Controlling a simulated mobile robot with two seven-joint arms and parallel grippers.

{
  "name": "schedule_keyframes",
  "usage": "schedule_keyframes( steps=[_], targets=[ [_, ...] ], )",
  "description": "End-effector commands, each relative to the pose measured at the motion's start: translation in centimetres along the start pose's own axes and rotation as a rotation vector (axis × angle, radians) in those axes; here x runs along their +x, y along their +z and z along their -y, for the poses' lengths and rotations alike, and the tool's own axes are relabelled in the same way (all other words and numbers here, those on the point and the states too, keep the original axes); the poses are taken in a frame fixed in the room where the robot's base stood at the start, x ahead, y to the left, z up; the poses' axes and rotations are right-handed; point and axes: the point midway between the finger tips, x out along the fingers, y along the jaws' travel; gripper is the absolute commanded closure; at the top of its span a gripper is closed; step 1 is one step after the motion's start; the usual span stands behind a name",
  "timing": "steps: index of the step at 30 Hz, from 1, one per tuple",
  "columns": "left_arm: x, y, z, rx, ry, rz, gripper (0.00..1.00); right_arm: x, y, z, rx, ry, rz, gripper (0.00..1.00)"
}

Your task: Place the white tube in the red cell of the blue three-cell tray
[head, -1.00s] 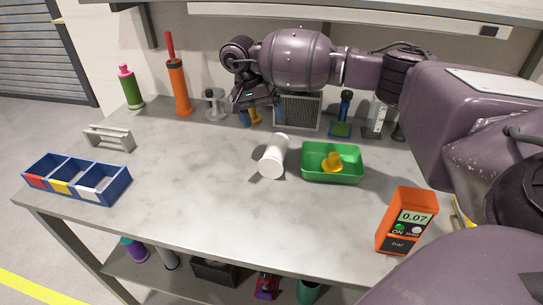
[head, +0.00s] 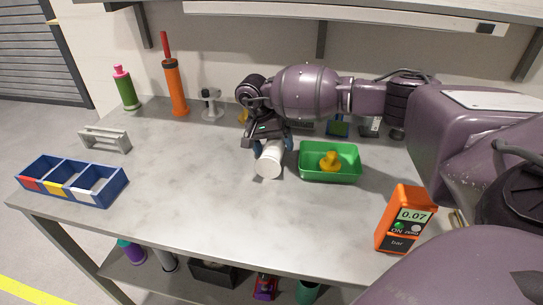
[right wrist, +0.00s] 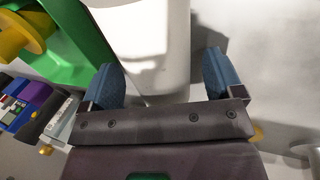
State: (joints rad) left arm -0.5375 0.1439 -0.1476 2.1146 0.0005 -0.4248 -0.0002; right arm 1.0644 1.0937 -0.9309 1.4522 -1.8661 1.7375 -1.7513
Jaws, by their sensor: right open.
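The white tube (head: 269,161) lies on its side on the grey table, just left of the green bin. My right gripper (head: 270,144) is open and low over the tube's far end, with a blue finger on each side of it. In the right wrist view the tube (right wrist: 144,40) lies between the two open fingers (right wrist: 160,82), with a gap at the right finger. The blue three-cell tray (head: 72,181) stands at the table's left. Its red-labelled cell (head: 31,184) is the leftmost, and all cells look empty. My left gripper is not in view.
The green bin (head: 316,177) holding a yellow piece (head: 330,160) stands close right of the tube. An orange pressure meter (head: 405,219) is at the front right. A grey handle (head: 104,140) stands behind the tray. The table between tray and tube is clear.

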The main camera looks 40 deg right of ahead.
Motion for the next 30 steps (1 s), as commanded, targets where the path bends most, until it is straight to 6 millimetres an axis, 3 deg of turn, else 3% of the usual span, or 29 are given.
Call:
schedule_keyframes(
  steps=[21,23,30],
  targets=[
    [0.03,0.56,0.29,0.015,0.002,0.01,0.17,0.35,-0.01,0.16,-0.001,-0.001,-0.001,0.14],
    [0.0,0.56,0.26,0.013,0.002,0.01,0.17,0.3,-0.01,0.15,0.0,-0.001,-0.001,0.2],
    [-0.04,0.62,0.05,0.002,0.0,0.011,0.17,0.29,-0.01,0.13,0.0,-0.001,-0.001,0.56]
  ],
)
